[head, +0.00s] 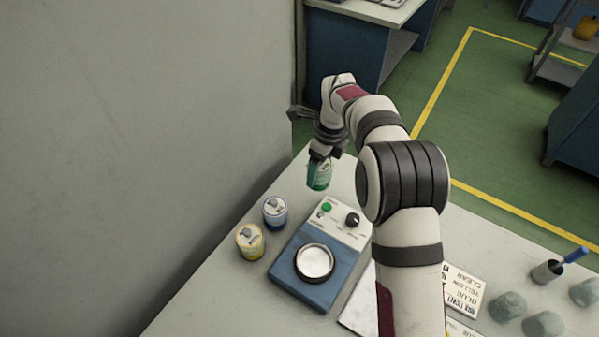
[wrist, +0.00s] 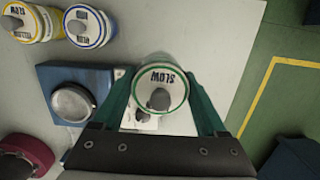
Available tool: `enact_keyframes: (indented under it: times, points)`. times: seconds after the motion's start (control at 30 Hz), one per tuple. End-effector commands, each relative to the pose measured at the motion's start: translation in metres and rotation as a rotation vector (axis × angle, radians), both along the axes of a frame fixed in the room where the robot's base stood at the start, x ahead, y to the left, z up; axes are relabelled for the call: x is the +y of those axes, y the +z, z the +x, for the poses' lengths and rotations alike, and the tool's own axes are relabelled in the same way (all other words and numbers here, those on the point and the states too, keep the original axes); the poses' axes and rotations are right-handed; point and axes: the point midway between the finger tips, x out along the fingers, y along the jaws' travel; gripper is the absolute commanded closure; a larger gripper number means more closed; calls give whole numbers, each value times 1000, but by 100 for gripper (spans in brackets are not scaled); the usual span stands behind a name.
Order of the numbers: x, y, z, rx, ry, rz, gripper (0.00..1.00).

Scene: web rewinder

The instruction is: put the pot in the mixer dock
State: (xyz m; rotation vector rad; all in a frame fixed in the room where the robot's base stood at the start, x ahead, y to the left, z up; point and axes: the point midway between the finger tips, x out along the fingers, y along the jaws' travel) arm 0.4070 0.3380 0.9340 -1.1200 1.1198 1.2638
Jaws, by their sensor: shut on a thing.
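My gripper (head: 321,158) is shut on a pot with a green band (head: 319,177). In the wrist view the same pot (wrist: 163,88) shows its white lid, green rim and grey knob between the two fingers. The pot looks upright; its base is hidden in the wrist view. The mixer is a blue box (head: 290,267) with a round, empty metal-bottomed dock (head: 314,262). The dock (wrist: 72,103) is left of the held pot in the wrist view. In the head view the pot is beyond the mixer's control panel, apart from the dock.
A blue-banded pot (head: 275,212) and a yellow-banded pot (head: 250,242) stand left of the mixer. Its panel (head: 337,222) has a green button and black knob. A printed card (head: 462,290) and several grey lumps (head: 507,307) lie right. A wall (head: 150,120) bounds the left.

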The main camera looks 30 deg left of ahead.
Motion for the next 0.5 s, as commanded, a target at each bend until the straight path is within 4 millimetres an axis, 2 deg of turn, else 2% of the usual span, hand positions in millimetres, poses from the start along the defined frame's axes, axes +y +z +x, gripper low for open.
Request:
enact_keyframes:
  times: [0.1, 0.3, 0.37, 0.47, 0.5]
  points:
    - [-27, 17, 8, -2, -3, 1, 91]
    - [-52, 33, 10, -1, 15, 0, 91]
    - [-55, 37, 1, -1, 56, -1, 91]
    - [-56, 42, -28, -1, 188, -3, 91]
    - [-58, 44, -43, 0, 254, -4, 91]
